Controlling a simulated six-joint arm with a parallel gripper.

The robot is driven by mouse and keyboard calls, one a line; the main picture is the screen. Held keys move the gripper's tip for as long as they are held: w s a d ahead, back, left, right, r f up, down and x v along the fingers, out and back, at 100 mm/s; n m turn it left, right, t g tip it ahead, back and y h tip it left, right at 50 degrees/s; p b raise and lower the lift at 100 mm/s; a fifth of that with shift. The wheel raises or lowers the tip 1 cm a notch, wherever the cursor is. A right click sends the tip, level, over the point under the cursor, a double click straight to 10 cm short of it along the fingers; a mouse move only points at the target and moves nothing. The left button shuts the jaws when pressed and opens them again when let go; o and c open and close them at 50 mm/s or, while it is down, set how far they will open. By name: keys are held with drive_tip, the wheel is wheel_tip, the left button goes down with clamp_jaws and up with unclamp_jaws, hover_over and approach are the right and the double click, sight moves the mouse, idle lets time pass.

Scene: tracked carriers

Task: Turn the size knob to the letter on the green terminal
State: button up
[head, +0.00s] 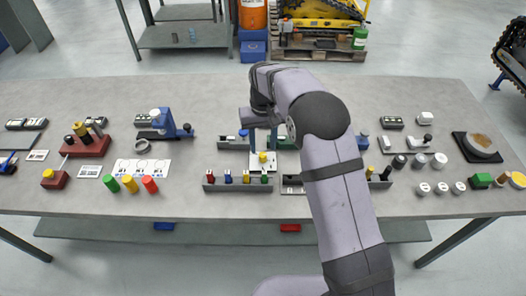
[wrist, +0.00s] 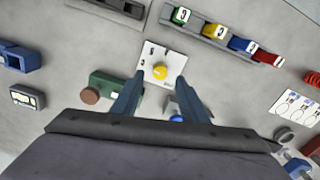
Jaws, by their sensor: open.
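The size knob is a round yellow knob (wrist: 160,71) on a white plate (wrist: 173,60) with small dark marks around it. In the head view the yellow knob (head: 262,157) is at the table's middle, below my gripper (head: 262,140). In the wrist view my open gripper (wrist: 160,80) has its fingertips either side of the knob's lower edge, with nothing between them. I cannot tell its height above the knob. The green terminal (wrist: 181,17) stands at the end of a rail; its white label bears a letter too small to read surely. It also shows in the head view (head: 265,178).
Yellow (wrist: 215,30), blue (wrist: 239,45) and red (wrist: 264,58) terminals share the grey rail. A blue button (wrist: 177,117) shows between the fingers.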

sight(265, 156)
drive_tip(key=shift+r, duration=1.5)
drive_tip(key=shift+d, duration=0.1)
drive_tip(key=shift+s+d+r, duration=0.15)
drive_tip(key=shift+s+d, duration=0.05)
drive_tip(key=s+d, duration=0.4)
drive_tip(key=s, duration=0.5)
drive_tip(key=s+d+m, duration=0.1)
drive_tip(key=s+d, duration=0.4)
drive_tip(key=s, duration=0.5)
drive_tip(key=s+d+f+m, duration=0.1)
drive_tip(key=s+d, duration=0.4)
drive_tip(key=s, duration=0.4)
drive_tip(key=shift+s+d, duration=0.15)
drive_tip(key=shift+d, duration=0.1)
